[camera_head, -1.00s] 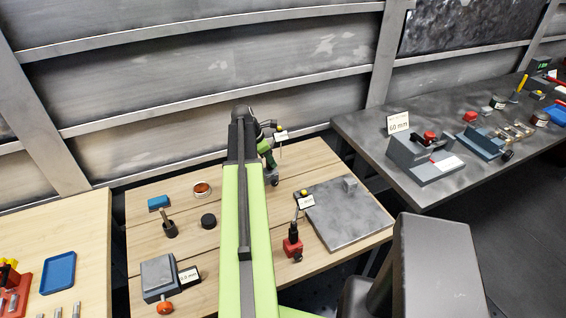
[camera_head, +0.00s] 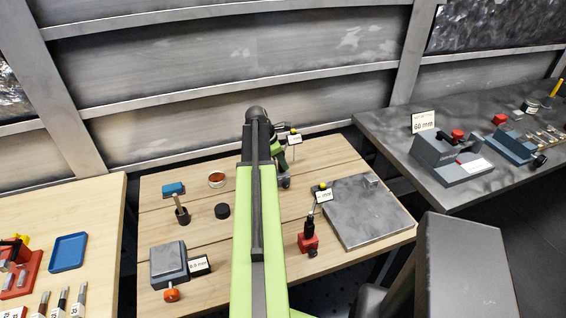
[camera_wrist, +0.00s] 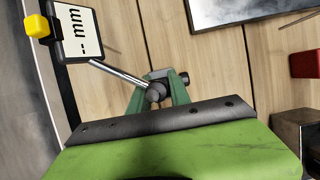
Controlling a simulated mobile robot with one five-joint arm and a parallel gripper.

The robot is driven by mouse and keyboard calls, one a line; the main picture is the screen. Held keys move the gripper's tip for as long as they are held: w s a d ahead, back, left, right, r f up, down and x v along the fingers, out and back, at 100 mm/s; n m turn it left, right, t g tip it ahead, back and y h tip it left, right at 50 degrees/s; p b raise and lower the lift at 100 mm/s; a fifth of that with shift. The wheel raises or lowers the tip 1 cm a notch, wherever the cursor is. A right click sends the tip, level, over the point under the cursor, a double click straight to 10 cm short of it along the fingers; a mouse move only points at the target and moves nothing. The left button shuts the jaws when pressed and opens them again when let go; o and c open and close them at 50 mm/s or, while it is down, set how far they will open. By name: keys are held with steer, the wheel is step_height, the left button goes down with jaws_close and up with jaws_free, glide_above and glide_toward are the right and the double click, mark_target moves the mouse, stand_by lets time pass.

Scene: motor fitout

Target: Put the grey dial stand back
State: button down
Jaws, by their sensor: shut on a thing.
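The grey dial stand (camera_head: 285,182) is at the far side of the wooden table in the head view, partly hidden by my arm. Its dial (camera_head: 295,138) has a white display and a yellow button. In the wrist view, the dial (camera_wrist: 82,32) reads "-- mm" and sits on a thin rod joined to a dark clamp knob (camera_wrist: 156,91). My gripper (camera_head: 279,159) is shut on the stand. In the wrist view, its green fingers (camera_wrist: 150,103) are around the clamp area. I cannot tell whether the base touches the table.
A red dial stand (camera_head: 308,242) stands in front, beside a grey surface plate (camera_head: 362,222).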

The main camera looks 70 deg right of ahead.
steer(key=shift+f, duration=0.15)
steer(key=c, duration=1.2)
jaws_free()
steer(key=p+v, duration=1.1)
steer(key=v, duration=0.1)
